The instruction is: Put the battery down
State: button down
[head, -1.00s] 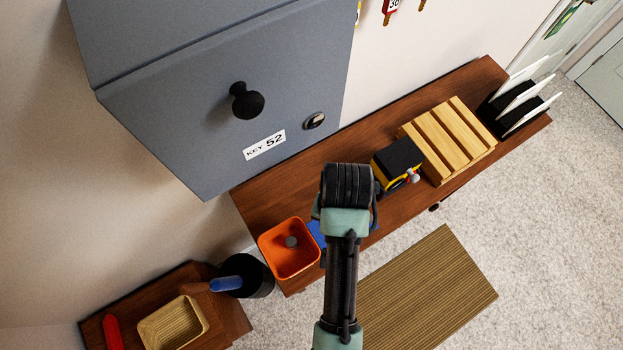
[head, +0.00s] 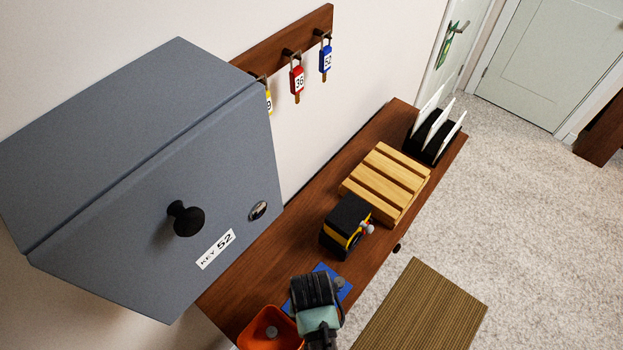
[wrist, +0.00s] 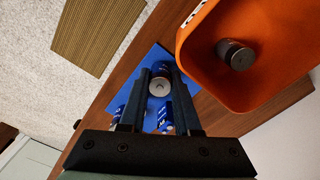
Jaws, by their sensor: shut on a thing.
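My gripper (wrist: 160,75) is shut on a blue battery (wrist: 159,84), seen end-on between the fingertips in the wrist view. It is over or beside a blue mat (wrist: 150,59); I cannot tell whether the battery touches it. Two more blue batteries (wrist: 165,118) (wrist: 118,114) show lower, partly hidden by the fingers. Another battery (wrist: 236,55) is inside the orange bin (wrist: 190,60). In the head view my arm hides the fingertips, and the blue mat (head: 328,272) and orange bin (head: 250,333) show beside it.
The grey cabinet (head: 110,190), labelled KEY 52, hangs at the left. On the wooden bench (head: 280,235) stand a black and yellow device (head: 347,225), a slatted wooden block (head: 385,180) and a black rack (head: 432,140). Numbered keys (head: 297,80) hang on the wall.

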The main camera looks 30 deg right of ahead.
jog(key=shift+f, duration=0.15)
jog(key=c, duration=0.6)
grip_release()
notch_tip(320, 180, up, 12)
jog(key=shift+r, duration=0.25)
dwell(0.3)
